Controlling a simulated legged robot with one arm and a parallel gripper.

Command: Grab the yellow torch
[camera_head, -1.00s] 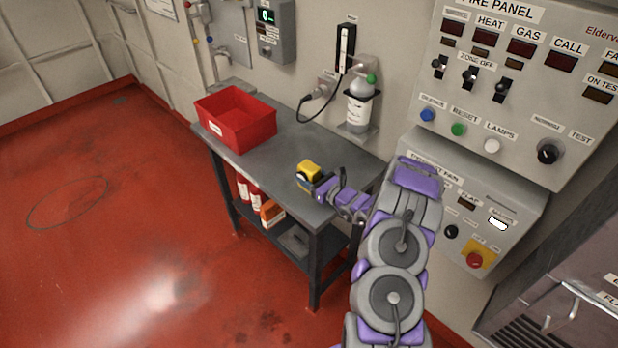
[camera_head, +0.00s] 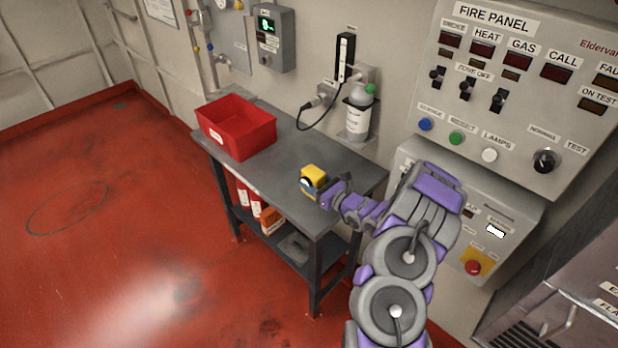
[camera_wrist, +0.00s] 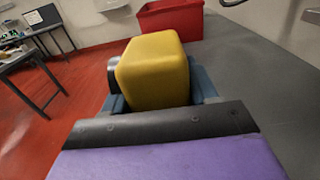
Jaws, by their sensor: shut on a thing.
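The yellow torch (camera_head: 314,175) is a blocky yellow body with a dark part at its side, at the front right part of the grey table. In the wrist view the torch (camera_wrist: 154,68) fills the middle, close in front of my gripper (camera_wrist: 160,100). My gripper (camera_head: 325,194) is purple and dark grey and is shut on the torch. The jaws hide the lower part of the torch. I cannot tell whether the torch touches the tabletop.
A red open bin (camera_head: 237,128) stands on the left of the grey table (camera_head: 270,172). A bottle (camera_head: 357,112) sits in a wall holder behind. Red cylinders (camera_head: 250,195) and an orange box (camera_head: 271,218) are on the lower shelf. The fire panel (camera_head: 530,70) is on the right wall.

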